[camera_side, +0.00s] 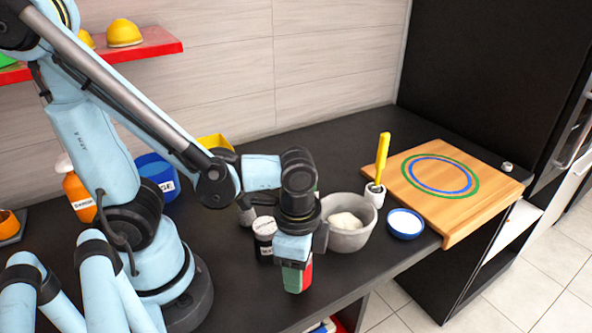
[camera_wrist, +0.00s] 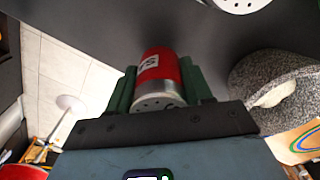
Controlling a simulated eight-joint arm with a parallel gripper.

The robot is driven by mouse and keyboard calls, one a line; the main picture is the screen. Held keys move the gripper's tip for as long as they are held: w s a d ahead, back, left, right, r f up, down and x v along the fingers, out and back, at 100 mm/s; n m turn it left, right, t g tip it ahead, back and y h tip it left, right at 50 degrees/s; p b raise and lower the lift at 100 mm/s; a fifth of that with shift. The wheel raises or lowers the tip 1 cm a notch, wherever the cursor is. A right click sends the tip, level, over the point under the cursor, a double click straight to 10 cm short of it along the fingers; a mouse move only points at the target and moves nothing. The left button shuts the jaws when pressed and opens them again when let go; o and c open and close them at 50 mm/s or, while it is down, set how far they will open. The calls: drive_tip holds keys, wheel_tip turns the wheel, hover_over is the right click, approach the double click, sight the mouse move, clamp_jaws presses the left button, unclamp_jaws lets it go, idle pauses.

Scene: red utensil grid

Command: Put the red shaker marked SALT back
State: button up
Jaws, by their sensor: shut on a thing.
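The red shaker (camera_wrist: 158,72) is between the green fingers of my gripper (camera_wrist: 160,80) in the wrist view. Its silver perforated top faces the camera, and a white label with dark letters shows only in part. In the side view my gripper (camera_side: 297,280) points down near the counter's front edge, shut on the shaker, with a strip of its red side (camera_side: 306,276) showing beside a green finger. I cannot tell whether the shaker's base touches the counter.
A dark shaker (camera_side: 264,239) with a white label stands just behind my gripper. A grey stone bowl (camera_side: 349,239) of white stuff is close to its right. Farther right are a blue-rimmed dish (camera_side: 404,223), a yellow-handled tool (camera_side: 382,155) and a wooden board (camera_side: 475,212).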

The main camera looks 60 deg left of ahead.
drive_tip(key=shift+f, duration=1.2)
drive_tip(key=shift+f, duration=0.15)
drive_tip(key=o, duration=1.1)
drive_tip(key=shift+r, duration=6.1)
drive_tip(key=w+a+n+t, duration=0.2)
drive_tip(key=a+n, duration=0.1)
drive_tip(key=w+a+n+t, duration=0.2)
drive_tip(key=w+a+n, duration=0.1)
drive_tip(key=w+a+r+n+t, duration=0.1)
drive_tip(key=w+a+n+t, duration=0.2)
